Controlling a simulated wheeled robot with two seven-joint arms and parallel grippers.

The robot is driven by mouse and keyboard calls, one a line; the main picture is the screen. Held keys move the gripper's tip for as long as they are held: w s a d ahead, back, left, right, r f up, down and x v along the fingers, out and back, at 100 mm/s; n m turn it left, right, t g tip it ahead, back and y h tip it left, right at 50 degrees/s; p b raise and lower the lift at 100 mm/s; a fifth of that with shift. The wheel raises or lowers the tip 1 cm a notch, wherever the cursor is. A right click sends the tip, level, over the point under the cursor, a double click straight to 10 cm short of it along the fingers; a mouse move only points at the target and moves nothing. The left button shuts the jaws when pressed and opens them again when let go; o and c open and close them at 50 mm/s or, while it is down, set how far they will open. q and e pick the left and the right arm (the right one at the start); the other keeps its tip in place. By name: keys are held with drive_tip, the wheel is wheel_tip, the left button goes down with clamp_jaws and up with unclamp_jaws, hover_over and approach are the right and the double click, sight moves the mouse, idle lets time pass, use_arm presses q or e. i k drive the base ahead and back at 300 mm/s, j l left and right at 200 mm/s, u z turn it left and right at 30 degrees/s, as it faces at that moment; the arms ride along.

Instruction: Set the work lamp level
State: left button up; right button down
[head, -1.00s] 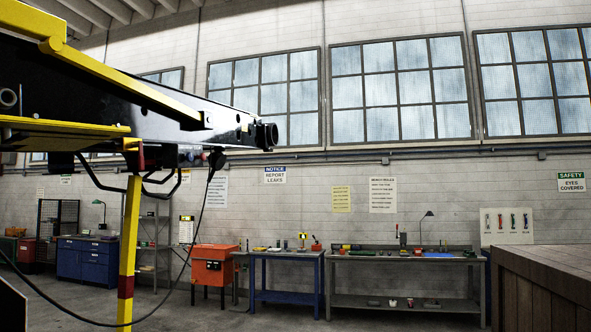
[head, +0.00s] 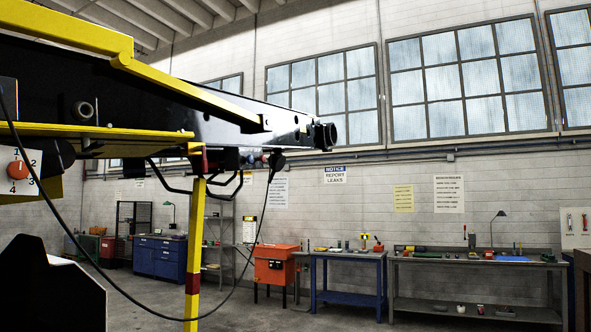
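An orange-red rotary knob (head: 18,169) sits on a white dial plate (head: 40,187) at the left edge of the head view. The numerals 1, 2, 3 and 4 are printed around it. A pale mark shows on the knob, but which numeral it points to is too small to tell. No label ties the dial to a lamp in this view. A desk lamp (head: 497,219) stands on the far right workbench, and another lamp (head: 171,208) stands over the blue cabinet. Neither of my grippers is in view.
The belt loader's black boom (head: 185,112) with yellow rails spans the upper left. A yellow post (head: 196,255) and a hanging black cable (head: 110,285) are below it. A dark shape (head: 50,295) fills the lower left. Open floor (head: 265,318) lies before the benches (head: 475,262).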

sight(278, 160)
drive_tip(key=i+l+z, duration=0.2)
drive_tip(key=i+l, duration=0.2)
drive_tip(key=i+l+z, duration=0.25)
drive_tip(key=i, duration=0.25)
drive_tip(key=i+l+z, duration=0.2)
drive_tip(key=i+l, duration=0.15)
drive_tip(key=i, duration=0.15)
drive_tip(key=i+l, duration=0.1)
drive_tip(key=i, duration=1.35)
drive_tip(key=i+u, duration=0.25)
drive_tip(key=i, duration=0.25)
drive_tip(key=i+u, duration=0.25)
drive_tip(key=i, duration=0.2)
drive_tip(key=i+l+u, duration=0.2)
drive_tip(key=i, duration=0.3)
drive_tip(key=i+u, duration=0.8)
drive_tip(key=u, duration=0.2)
drive_tip(key=i+l+u, duration=0.25)
drive_tip(key=u, duration=0.2)
drive_tip(key=i+l+u, duration=0.55)
drive_tip(key=i+j, duration=0.1)
